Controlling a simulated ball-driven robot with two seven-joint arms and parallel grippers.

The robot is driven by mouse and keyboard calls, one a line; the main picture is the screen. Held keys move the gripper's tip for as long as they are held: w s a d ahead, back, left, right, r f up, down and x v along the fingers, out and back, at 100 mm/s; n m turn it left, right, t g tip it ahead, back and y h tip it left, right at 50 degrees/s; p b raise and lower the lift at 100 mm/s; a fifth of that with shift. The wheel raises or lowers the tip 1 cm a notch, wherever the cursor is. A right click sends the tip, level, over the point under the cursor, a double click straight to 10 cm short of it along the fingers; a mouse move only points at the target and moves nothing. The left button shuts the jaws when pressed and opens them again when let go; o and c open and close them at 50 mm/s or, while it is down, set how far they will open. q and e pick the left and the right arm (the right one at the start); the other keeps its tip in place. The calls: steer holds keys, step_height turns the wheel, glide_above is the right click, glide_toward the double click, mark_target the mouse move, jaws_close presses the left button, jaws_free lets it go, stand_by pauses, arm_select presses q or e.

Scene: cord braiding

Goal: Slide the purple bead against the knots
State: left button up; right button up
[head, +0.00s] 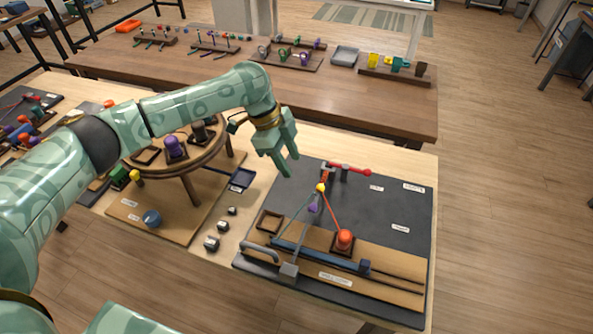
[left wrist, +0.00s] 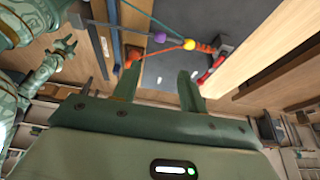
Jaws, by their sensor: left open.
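The purple bead (head: 314,208) sits on a cord below the yellow knot (head: 321,187), with a short gap between them. In the left wrist view the purple bead (left wrist: 160,37) is left of the yellow and orange knots (left wrist: 196,46), and bare cord shows between. A red-handled clamp (head: 345,170) is at the top of the braid. A red-orange cord runs down to an orange bobbin (head: 344,238). My left gripper (head: 287,167) is open and empty, above and left of the knots. My right gripper (left wrist: 65,45) shows small in the left wrist view; its jaws are unclear.
A dark mat (head: 395,205) lies under the braid. A wooden board (head: 385,280) with a blue bar and grey handle is at the front. A round wooden stand (head: 215,150) with bobbins is on the left.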

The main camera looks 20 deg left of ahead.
arm_select(q)
steer(key=shift+a+r, duration=0.15)
steer(key=shift+r, duration=0.15)
steer(key=m+b, duration=0.6)
steer(key=m, duration=1.2)
glide_toward(312, 206)
steer(key=shift+y, duration=0.4)
steer(key=x, duration=0.8)
steer(key=shift+d+f, duration=0.3)
steer(key=shift+d, duration=0.1)
